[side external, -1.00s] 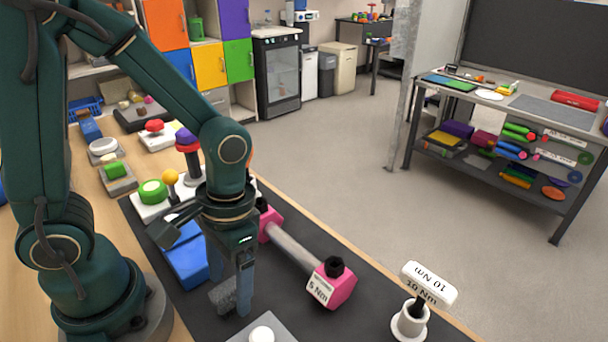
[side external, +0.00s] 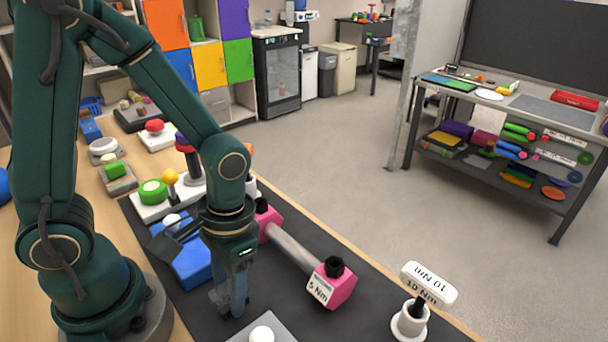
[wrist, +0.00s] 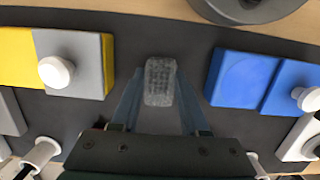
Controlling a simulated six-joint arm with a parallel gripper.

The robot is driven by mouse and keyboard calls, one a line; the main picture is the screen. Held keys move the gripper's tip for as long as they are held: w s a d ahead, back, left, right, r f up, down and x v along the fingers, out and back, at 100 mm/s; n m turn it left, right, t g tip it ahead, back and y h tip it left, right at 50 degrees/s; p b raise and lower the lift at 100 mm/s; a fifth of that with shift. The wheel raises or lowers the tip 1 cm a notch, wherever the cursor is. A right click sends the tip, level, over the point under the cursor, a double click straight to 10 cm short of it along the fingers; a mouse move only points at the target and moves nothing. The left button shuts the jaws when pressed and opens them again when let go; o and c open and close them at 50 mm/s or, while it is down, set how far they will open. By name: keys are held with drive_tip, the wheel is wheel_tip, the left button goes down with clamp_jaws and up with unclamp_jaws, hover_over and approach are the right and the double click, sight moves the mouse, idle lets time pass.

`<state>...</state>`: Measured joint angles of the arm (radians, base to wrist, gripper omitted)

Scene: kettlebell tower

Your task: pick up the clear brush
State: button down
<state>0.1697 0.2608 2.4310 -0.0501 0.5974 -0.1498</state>
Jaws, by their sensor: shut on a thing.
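The clear brush (wrist: 160,82) is a small, greyish, see-through block with a speckled face. In the wrist view it sits between the two fingers of my gripper (wrist: 160,102), near their tips. My gripper is shut on it. In the side view my gripper (side external: 230,304) points down low over the dark mat (side external: 330,325). There the fingers hide most of the brush, and I cannot tell whether it touches the mat.
A blue box (side external: 190,266) with a white knob is close to the left of my gripper. A pink dumbbell (side external: 340,285) lies to the right. A grey plate with a white knob (side external: 262,334) is in front. A white-handled tool (side external: 429,284) stands farther right.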

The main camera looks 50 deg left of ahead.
sight(227, 290)
drive_tip(key=shift+r, duration=0.85)
wheel_tip(227, 290, up, 2)
drive_tip(key=shift+w+r, duration=0.1)
drive_tip(key=shift+r, duration=0.15)
drive_tip(key=s+a+r, duration=0.1)
drive_tip(key=a+r, duration=0.5)
drive_tip(key=a, duration=0.5)
drive_tip(key=shift+a+r, duration=0.3)
drive_tip(key=shift+r, duration=0.1)
drive_tip(key=shift+s, duration=0.1)
drive_tip(key=c, duration=0.9)
unclamp_jaws()
drive_tip(key=shift+c, duration=0.2)
clamp_jaws()
drive_tip(key=shift+s+d+g, duration=0.65)
drive_tip(key=shift+s+g, duration=0.15)
drive_tip(key=shift+g, duration=0.4)
